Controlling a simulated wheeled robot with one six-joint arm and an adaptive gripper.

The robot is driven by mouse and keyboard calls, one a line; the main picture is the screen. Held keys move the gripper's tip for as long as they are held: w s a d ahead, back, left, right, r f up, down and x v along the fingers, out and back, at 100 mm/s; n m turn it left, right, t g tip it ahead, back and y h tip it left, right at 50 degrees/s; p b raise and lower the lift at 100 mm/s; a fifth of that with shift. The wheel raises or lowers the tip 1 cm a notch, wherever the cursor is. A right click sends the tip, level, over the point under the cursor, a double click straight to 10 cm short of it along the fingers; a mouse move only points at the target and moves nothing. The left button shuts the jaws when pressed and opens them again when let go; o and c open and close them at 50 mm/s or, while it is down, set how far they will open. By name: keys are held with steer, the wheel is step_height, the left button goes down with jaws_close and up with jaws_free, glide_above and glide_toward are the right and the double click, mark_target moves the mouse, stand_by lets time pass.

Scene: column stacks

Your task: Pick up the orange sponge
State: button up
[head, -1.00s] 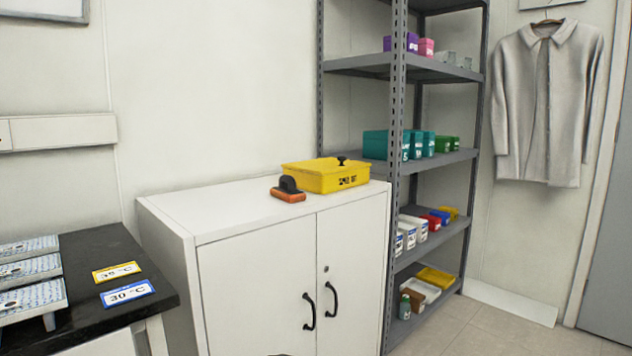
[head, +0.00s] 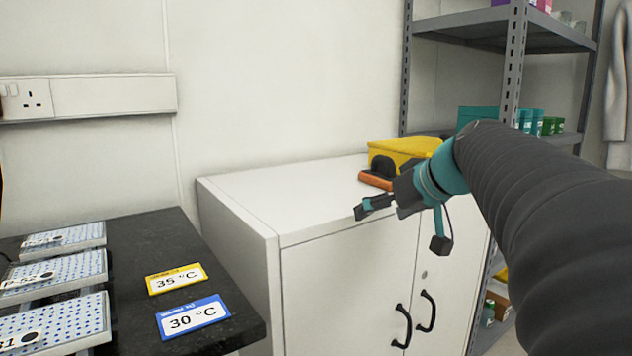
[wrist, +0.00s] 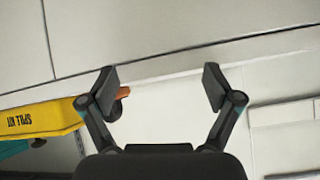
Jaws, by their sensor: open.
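The orange sponge (head: 376,181) lies on the white cabinet top, at the left front of the yellow spill kit box (head: 404,149). A black rounded piece (head: 383,168) sits on it. My gripper (head: 400,228) is open and empty, in front of the cabinet's front edge in the head view, with the sponge just behind it. In the wrist view, my gripper's fingers (wrist: 161,85) are spread wide. A bit of orange sponge (wrist: 123,92) shows beside the left finger, which hides most of it.
The white cabinet (head: 345,290) has clear top surface left of the sponge. A grey shelf rack (head: 512,70) stands behind on the right. A dark bench (head: 130,240) with temperature labels and blue-dotted trays is at the left.

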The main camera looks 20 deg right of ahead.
mark_target(383, 172)
steer(key=w+d+r+n+t+b, duration=0.1)
steer(key=w+d+r+t, duration=0.1)
steer(key=w+d+r, duration=0.3)
steer(key=d+r+n+t, duration=0.1)
steer(key=d+r, duration=0.2)
steer(key=d, duration=0.4)
steer(key=x, duration=0.9)
steer(key=p+x, duration=0.1)
steer(key=x, duration=0.3)
steer(key=shift+w+a+f, duration=0.1)
steer(key=shift+w+a, duration=0.15)
steer(key=shift+a, duration=0.15)
steer(key=c, duration=1.3)
